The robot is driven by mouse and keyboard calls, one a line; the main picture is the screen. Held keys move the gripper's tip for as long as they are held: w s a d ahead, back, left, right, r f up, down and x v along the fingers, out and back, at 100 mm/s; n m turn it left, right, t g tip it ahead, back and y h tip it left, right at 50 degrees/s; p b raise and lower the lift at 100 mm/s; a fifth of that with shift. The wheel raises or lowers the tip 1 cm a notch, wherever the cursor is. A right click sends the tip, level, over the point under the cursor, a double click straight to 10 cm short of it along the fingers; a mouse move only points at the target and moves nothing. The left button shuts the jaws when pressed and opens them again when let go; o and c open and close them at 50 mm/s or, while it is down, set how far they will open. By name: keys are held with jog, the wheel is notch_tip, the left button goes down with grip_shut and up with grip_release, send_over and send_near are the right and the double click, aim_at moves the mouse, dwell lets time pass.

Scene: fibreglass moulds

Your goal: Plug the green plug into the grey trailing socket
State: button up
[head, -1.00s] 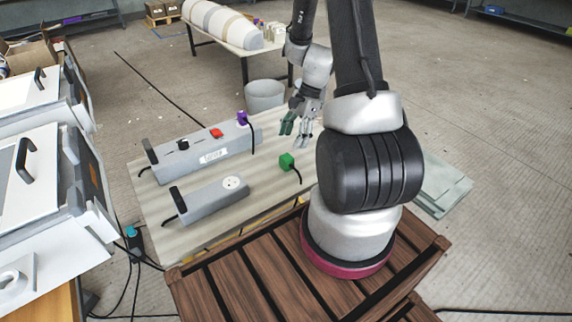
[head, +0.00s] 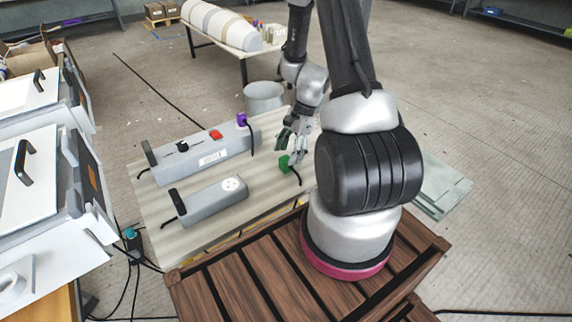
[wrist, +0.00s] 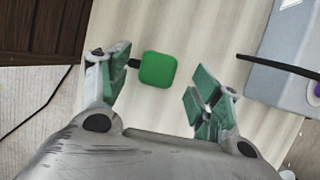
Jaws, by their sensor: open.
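The green plug (head: 284,163) lies on the pale board, with its black cable trailing to the right in the head view. In the wrist view the green plug (wrist: 159,70) shows between and just beyond my fingertips, nearer the left finger. My gripper (head: 292,147) is open and empty, right above the plug. Its two green-padded fingers stand wide apart in the wrist view (wrist: 158,92). The grey trailing socket (head: 213,203) lies on the board to the left of the plug, with one round white outlet on top and a black part at its left end.
A longer grey strip (head: 205,160) lies behind the socket, with a red switch (head: 216,134) and a purple plug (head: 241,119). A white bucket (head: 263,96) stands beyond the board. The board (head: 235,220) is bare between socket and plug.

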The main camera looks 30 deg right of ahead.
aim_at(286, 158)
jog(key=shift+x, duration=1.55)
jog(key=shift+s, duration=0.1)
jog(key=c, duration=1)
